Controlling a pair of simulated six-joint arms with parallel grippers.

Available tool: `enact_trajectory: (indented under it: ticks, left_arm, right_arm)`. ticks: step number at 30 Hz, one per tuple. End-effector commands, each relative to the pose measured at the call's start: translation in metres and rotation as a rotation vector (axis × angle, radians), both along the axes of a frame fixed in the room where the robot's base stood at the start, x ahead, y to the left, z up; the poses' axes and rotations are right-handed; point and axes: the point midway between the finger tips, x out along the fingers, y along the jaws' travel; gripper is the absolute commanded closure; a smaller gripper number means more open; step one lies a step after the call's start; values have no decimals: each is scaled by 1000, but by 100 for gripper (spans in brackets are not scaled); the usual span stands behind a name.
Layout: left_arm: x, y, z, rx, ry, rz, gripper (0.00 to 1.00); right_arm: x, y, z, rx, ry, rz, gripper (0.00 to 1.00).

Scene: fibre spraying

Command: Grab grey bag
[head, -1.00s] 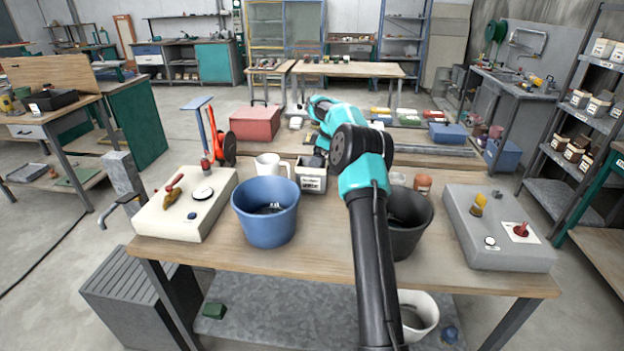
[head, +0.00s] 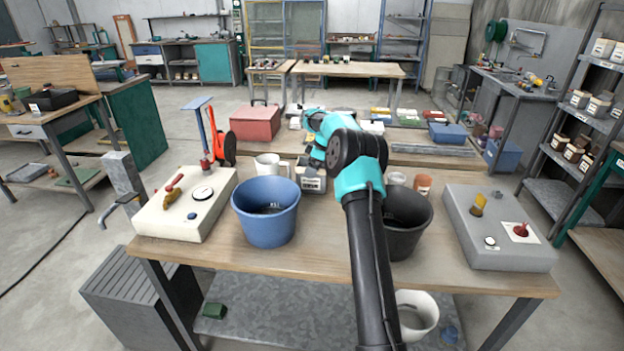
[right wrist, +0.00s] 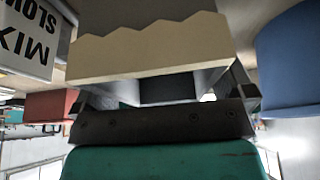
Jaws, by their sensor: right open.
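In the right wrist view, a pale beige and grey block-like thing with a zigzag edge (right wrist: 150,45), possibly the grey bag, fills the upper middle. My right gripper (right wrist: 168,92) is open, close to it, with a jaw on either side; I cannot tell whether they touch it. In the head view my right gripper (head: 312,164) is small and partly hidden by its own teal wrist, above and behind a small pale labelled container (head: 312,183). I cannot make out the bag clearly in the head view. My left gripper is not in view.
A blue bucket (head: 266,213) stands left of the arm, and a dark bucket (head: 408,225) right of it. A cream control box (head: 188,215) and a grey control box (head: 497,235) sit at the sides. A MIX SLOW sign (right wrist: 28,42) shows upside down.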

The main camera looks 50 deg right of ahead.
Motion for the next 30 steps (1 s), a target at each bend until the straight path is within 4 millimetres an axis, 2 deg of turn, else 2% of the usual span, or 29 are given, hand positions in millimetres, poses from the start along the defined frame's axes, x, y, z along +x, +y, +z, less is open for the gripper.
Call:
enact_trajectory:
  ticks: [22,23,30]
  left_arm:
    - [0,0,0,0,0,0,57]
    - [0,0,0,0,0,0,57]
    - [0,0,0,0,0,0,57]
  right_arm:
    - [0,0,-5,0,0,0,0]
    - [0,0,-5,0,0,0,1]
    - [0,0,-5,0,0,0,24]
